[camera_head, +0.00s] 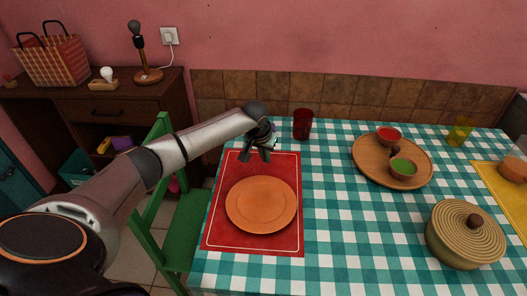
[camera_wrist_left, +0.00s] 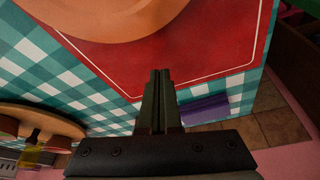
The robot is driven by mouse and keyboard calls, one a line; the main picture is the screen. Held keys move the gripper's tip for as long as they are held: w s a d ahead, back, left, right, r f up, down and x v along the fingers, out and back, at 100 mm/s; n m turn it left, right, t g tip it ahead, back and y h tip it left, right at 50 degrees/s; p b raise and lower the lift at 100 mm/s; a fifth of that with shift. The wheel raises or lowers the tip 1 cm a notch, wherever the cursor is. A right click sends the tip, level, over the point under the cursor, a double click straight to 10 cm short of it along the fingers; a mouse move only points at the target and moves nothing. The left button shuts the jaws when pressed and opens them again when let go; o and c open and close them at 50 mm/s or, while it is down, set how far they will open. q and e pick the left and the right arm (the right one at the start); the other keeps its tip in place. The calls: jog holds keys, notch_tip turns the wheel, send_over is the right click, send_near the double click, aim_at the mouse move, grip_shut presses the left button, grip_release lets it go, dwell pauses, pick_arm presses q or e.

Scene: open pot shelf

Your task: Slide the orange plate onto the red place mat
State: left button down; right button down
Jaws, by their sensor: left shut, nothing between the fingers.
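The orange plate (camera_head: 261,204) lies flat on the red place mat (camera_head: 226,235), within its border, a little toward the near side. My left gripper (camera_head: 256,158) is over the far end of the mat, beyond the plate and apart from it. Its fingers are shut with nothing between them. In the left wrist view the shut fingers (camera_wrist_left: 161,75) point toward the mat (camera_wrist_left: 205,45), and part of the plate (camera_wrist_left: 110,15) shows at the top edge. My right gripper is in neither view.
A red glass (camera_head: 302,124) stands right of my left gripper. A wooden tray (camera_head: 366,167) with small bowls and a lidded pot (camera_head: 464,234) are on the right. A green chair (camera_head: 182,225) stands at the left edge. The checkered tablecloth (camera_head: 335,225) right of the mat is clear.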

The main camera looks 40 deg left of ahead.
pick_arm(q)
jog(key=x, duration=0.3)
jog(key=shift+s+d+r, duration=0.1)
jog(key=shift+s+r, duration=0.2)
jog(key=shift+s, duration=0.6)
jog(key=shift+s+d, duration=0.1)
jog(key=shift+s, duration=0.3)
jog(key=shift+s+d+p, duration=0.15)
jog(key=shift+s+p, duration=0.2)
jog(key=shift+s, duration=0.4)
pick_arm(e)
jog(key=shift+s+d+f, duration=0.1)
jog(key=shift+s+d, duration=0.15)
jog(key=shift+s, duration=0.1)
